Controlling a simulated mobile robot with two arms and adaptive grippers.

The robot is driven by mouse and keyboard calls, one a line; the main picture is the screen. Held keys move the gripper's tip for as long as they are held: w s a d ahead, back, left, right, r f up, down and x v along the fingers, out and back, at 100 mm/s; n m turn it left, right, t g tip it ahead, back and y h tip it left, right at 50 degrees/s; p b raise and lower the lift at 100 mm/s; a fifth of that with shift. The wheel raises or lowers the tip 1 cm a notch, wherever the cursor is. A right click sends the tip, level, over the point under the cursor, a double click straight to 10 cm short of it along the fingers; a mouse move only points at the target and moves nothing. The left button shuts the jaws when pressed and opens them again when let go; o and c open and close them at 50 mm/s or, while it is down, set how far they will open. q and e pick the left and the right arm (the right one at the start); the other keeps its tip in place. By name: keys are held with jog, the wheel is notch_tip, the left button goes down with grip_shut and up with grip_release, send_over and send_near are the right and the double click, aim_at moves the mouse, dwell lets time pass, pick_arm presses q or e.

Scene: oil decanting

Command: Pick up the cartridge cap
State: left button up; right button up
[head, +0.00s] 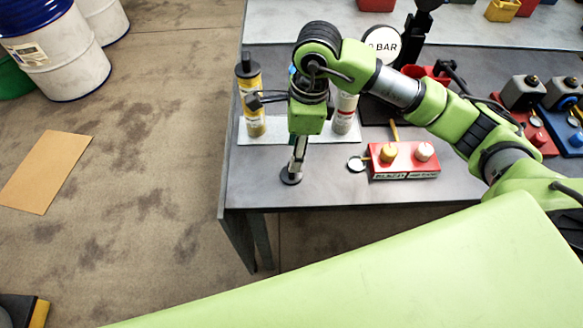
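A small black round piece (290,177), likely the cartridge cap, sits at the front left of the grey bench top. My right arm comes in from the right and bends down over it. The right gripper (297,162) points down with its narrow silver end just at the black piece. Whether it grips or only touches the piece is too small to tell. A yellow cartridge (252,108) with a black top stands upright to the left of the wrist. A white and red cartridge (345,114) stands upright to its right, partly hidden by my arm. My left gripper is not in view.
A red block (404,172) with a yellow and a pale knob stands to the right, with a small round gauge (357,163) beside it. A round BAR sign (382,45) stands behind my arm. Red and blue units (562,125) fill the far right.

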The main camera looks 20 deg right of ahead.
jog(key=shift+a+f, duration=0.1)
jog(key=shift+f, duration=0.5)
jog(key=shift+s+a+f+p, duration=0.1)
jog(key=shift+f+p, duration=0.25)
jog(key=shift+p, duration=0.05)
jog(key=f, duration=0.1)
jog(key=f+p, duration=0.1)
jog(key=f, duration=0.1)
jog(key=shift+a+f, duration=0.25)
jog(key=shift+f, duration=0.05)
jog(key=shift+f+p, duration=0.3)
jog(key=shift+f, duration=0.1)
jog(key=shift+c, duration=0.4)
jog(key=c, duration=0.8)
